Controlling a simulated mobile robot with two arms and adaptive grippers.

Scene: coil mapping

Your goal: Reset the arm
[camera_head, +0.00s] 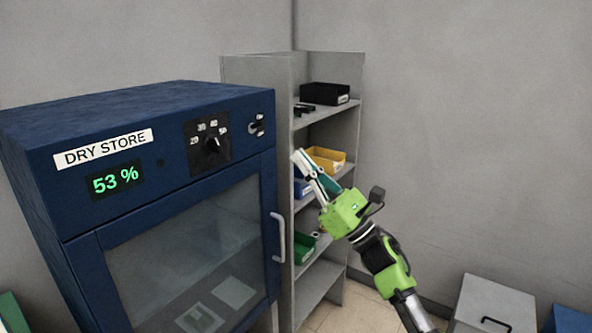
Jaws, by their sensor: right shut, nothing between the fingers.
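My right gripper (299,157) is in the middle of the head view, at the end of my green and black right arm. It is shut with nothing between its fingers. It points up and to the left, in front of the grey shelf unit (258,72) and to the right of the cabinet door's handle. I cannot tell its distance from the shelves. My left gripper does not show.
A blue dry store cabinet (110,115) stands at left, reading 53 %, its glass door (190,245) shut. The shelves hold a black bin (325,94), a yellow bin (328,158), a blue bin (303,189) and a green bin (304,249). A grey box (494,303) stands lower right.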

